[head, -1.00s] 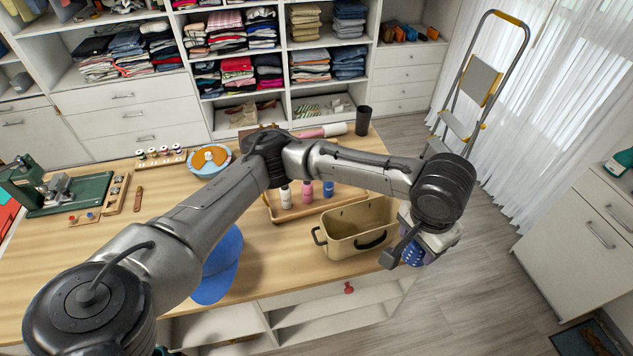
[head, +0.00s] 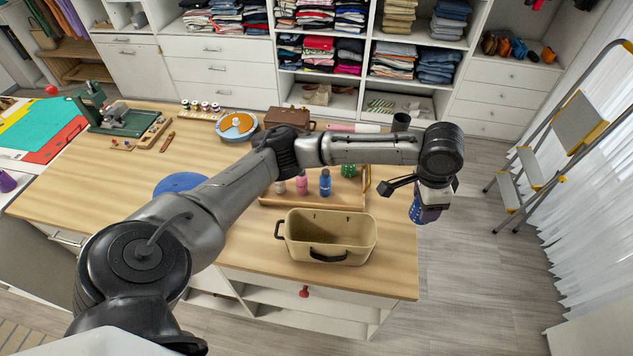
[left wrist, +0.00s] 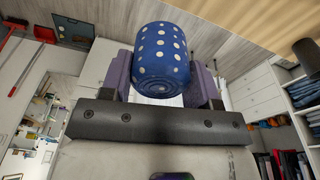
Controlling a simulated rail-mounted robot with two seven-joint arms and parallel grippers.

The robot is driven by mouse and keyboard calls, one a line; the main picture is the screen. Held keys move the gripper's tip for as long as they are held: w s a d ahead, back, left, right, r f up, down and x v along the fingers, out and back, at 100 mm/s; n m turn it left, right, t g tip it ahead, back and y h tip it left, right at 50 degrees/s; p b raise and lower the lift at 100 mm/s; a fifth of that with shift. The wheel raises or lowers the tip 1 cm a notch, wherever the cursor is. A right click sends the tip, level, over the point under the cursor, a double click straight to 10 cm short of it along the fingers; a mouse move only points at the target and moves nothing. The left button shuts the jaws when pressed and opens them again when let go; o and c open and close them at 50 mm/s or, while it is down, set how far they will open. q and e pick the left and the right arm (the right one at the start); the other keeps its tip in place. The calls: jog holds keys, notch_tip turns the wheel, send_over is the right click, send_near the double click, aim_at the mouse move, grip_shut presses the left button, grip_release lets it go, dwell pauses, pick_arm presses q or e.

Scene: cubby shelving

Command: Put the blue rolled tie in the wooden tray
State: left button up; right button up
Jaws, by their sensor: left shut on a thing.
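The blue rolled tie (head: 424,211) with pale dots hangs below my left gripper (head: 428,203), past the right edge of the table. In the left wrist view the tie (left wrist: 160,62) sits between the two purple-grey fingers of my left gripper (left wrist: 162,82), which is shut on it. The wooden tray (head: 342,190) lies on the table to the left of the gripper, behind the tan bin. Small white, pink and blue bottles stand in it, and a green item is at its back right. My forearm hides part of the tray. My right gripper is not in view.
The tan bin (head: 327,252) with dark handles stands in front of the tray, near the table's front edge. A dark cup (head: 401,122) and a pink and white roll (head: 353,128) lie behind the tray. A stepladder (head: 566,145) stands at the right. Floor beside the table is clear.

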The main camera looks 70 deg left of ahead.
pick_arm(q)
jog(key=s+a+f+m, duration=0.15)
jog(key=a+f, duration=0.25)
jog(key=a, duration=0.4)
jog(key=s+a+f+m+b, duration=0.1)
jog(key=a+f+m, duration=0.2)
jog(key=a, duration=0.6)
jog(key=s+a+f+m, duration=0.2)
jog(key=a+f, duration=0.2)
jog(key=a, duration=0.4)
jog(key=shift+m+h, duration=0.3)
jog(key=shift+m, duration=0.05)
jog(key=shift+a+f+b, duration=0.15)
jog(key=shift+f+b, duration=0.1)
jog(key=shift+f, duration=2.35)
jog(key=shift+a+f+b, duration=0.15)
jog(key=shift+f+b, duration=0.05)
jog(key=shift+f, duration=2.35)
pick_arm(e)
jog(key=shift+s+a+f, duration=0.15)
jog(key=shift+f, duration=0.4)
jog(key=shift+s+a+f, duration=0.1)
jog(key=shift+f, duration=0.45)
pick_arm(q)
jog(key=shift+f, duration=0.15)
jog(key=o, duration=0.9)
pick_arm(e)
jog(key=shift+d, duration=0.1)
